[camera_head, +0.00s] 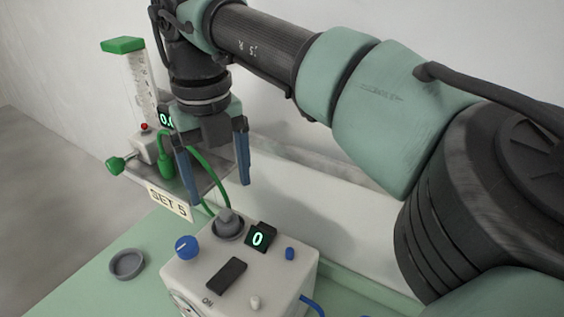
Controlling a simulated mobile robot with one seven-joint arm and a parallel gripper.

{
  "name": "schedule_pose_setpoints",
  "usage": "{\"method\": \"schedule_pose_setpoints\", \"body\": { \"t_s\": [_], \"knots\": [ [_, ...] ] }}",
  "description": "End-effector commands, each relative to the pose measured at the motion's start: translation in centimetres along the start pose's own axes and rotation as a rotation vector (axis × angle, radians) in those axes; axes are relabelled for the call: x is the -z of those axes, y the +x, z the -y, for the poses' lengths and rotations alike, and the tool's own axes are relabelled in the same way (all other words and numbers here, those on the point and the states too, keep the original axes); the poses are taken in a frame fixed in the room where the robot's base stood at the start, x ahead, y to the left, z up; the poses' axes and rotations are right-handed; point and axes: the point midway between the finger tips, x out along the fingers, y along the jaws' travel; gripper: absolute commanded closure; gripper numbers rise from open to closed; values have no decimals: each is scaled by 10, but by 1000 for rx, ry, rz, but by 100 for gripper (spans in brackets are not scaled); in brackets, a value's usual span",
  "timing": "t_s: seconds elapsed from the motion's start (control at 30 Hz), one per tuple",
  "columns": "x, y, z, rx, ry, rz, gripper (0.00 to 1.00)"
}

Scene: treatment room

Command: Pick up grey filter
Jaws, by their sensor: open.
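A grey round piece with a narrower stub on top (227,224), which looks like the grey filter, sits on the top of a white machine (210,270). My gripper (217,190) points down just above it, with its two blue fingers apart and nothing between them. The fingertips are close over the stub, slightly to its left in the picture; the exact gap cannot be told. A shallow grey round dish (127,264) lies on the green table to the left of the machine and looks empty.
Behind stand a green-topped flowmeter (138,80), a green tube (213,168) and a "SET 5" sign (170,203). The green table (75,285) is clear around the dish.

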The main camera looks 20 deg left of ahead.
Motion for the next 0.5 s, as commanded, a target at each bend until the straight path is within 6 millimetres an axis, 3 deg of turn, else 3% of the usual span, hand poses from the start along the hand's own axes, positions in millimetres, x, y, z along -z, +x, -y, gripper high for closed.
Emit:
{"method": "schedule_pose_setpoints", "body": {
  "t_s": [0.5],
  "knots": [
    [-5, 59, 1, -5, -3, 0, 15]
  ]
}}
